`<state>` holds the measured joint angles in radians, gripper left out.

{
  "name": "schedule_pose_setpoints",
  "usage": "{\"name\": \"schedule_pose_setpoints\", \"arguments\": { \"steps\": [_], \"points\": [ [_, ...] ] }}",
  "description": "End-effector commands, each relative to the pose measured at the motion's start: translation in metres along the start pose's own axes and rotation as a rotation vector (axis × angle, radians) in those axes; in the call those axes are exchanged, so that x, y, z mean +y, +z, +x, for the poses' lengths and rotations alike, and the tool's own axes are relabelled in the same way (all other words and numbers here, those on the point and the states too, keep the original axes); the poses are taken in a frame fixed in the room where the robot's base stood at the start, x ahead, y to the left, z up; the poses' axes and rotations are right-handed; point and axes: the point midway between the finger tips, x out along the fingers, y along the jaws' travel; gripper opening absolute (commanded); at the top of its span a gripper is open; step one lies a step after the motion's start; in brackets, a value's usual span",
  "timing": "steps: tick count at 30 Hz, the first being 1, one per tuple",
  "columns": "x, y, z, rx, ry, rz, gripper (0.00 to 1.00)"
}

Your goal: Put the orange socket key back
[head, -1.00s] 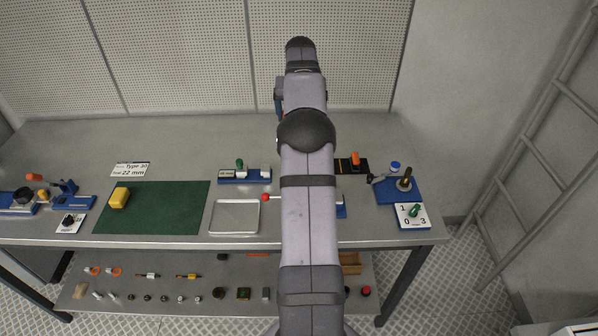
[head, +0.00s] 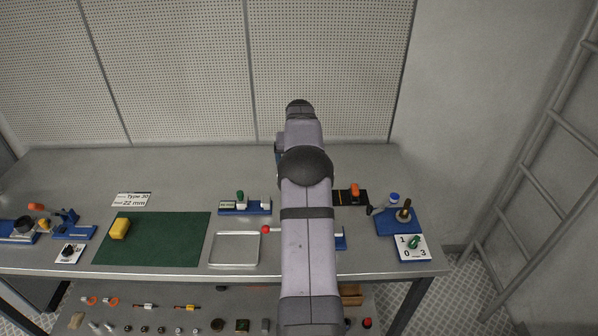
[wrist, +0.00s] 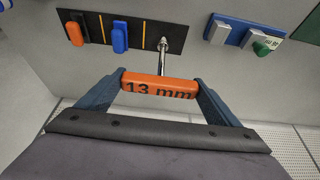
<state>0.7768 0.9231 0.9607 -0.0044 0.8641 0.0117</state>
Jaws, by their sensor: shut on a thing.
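My gripper (wrist: 160,87) is shut on the orange handle of a socket key (wrist: 160,90) marked "13 mm". The key's metal shaft points away from the gripper, and its socket end is over or at the right-hand section of a black rack (wrist: 147,33) with yellow stripes. I cannot tell whether it touches the rack. Another orange-handled key (wrist: 74,33) and a blue-handled key (wrist: 120,37) are in the rack's other sections. In the head view the rack (head: 342,198) shows partly, with an orange handle (head: 355,190); my arm hides the gripper and the held key.
A blue fixture with a green knob (head: 240,197) stands left of my arm. A metal tray (head: 235,248), a green mat (head: 160,250) and a yellow block (head: 120,228) lie further left. A blue stand (head: 398,222) and a switch plate (head: 412,248) are on the right.

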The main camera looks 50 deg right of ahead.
Motion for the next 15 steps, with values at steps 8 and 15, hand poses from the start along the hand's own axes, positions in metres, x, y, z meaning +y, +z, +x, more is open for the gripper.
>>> {"name": "schedule_pose_setpoints", "arguments": {
  "steps": [8, 15],
  "points": [
    [0.0, 0.011, 0.025, -0.002, 0.0, 0.0, 0.36],
    [0.0, 0.013, 0.033, 0.002, 0.0, 0.0, 0.36]
  ]
}}
